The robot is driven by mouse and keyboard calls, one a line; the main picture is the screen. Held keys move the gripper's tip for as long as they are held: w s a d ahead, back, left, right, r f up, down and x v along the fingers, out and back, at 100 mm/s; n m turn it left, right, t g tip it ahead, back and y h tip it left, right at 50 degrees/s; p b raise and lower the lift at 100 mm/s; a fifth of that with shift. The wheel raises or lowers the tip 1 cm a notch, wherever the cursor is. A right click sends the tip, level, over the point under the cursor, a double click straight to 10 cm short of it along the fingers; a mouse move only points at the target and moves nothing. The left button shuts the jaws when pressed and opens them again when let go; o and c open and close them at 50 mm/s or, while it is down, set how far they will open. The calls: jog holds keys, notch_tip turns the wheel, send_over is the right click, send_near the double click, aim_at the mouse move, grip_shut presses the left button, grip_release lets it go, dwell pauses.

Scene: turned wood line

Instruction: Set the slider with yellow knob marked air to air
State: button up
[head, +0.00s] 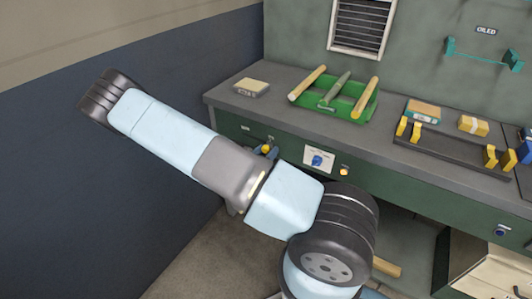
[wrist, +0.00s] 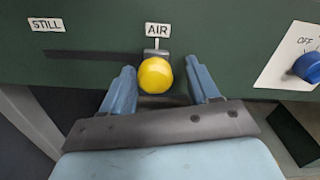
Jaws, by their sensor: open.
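The slider's yellow knob (wrist: 155,75) sits at the right end of its dark slot (wrist: 95,54), directly below the AIR label (wrist: 158,30). The STILL label (wrist: 46,24) is at the slot's left end. My gripper (wrist: 160,88) is open, with one blue finger on each side of the knob. I see small gaps between the fingers and the knob. In the head view the yellow knob (head: 266,148) shows small on the green bench front, just past my arm, which hides part of the gripper.
Right of the slider is a white plate with a blue OFF dial (wrist: 308,67). A dark blue wall (head: 50,180) stands at left.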

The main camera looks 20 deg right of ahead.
jog(key=v, duration=1.3)
jog(key=shift+s+a, duration=0.25)
jog(key=shift+a, duration=0.1)
